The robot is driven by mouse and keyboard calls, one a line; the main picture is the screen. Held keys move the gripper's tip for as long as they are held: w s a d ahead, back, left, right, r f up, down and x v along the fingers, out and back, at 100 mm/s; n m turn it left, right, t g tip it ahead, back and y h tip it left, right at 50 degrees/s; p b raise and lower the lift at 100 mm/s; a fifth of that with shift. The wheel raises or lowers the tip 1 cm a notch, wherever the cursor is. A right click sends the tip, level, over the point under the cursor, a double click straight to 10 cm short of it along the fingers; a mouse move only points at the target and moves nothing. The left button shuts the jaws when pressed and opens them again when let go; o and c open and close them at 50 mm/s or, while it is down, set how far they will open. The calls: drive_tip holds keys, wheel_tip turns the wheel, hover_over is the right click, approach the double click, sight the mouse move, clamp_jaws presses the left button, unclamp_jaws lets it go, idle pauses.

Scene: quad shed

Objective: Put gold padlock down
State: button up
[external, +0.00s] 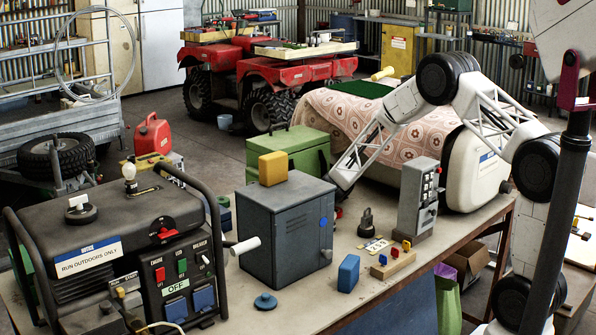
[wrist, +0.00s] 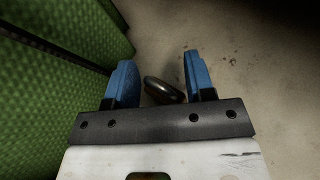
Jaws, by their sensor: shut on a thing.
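In the wrist view my gripper (wrist: 162,78) has two blue fingers. It is shut on a small dark, glossy, rounded thing (wrist: 165,90), which I take to be the gold padlock. Little gold shows on it, and its far side is dim. In the external view my arm comes down from the right behind the grey metal box (external: 287,235), which hides my fingers and the padlock.
A green toolbox (external: 292,148) stands behind the grey box; a textured green wall (wrist: 50,80) is close on the wrist view's left. A switch panel (external: 418,195), a dark shackled object (external: 367,223) and a blue block (external: 348,273) stand on the bench.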

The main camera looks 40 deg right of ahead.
drive_tip(key=o, duration=1)
drive_tip(key=shift+f, duration=0.1)
drive_tip(key=shift+v, duration=6.05)
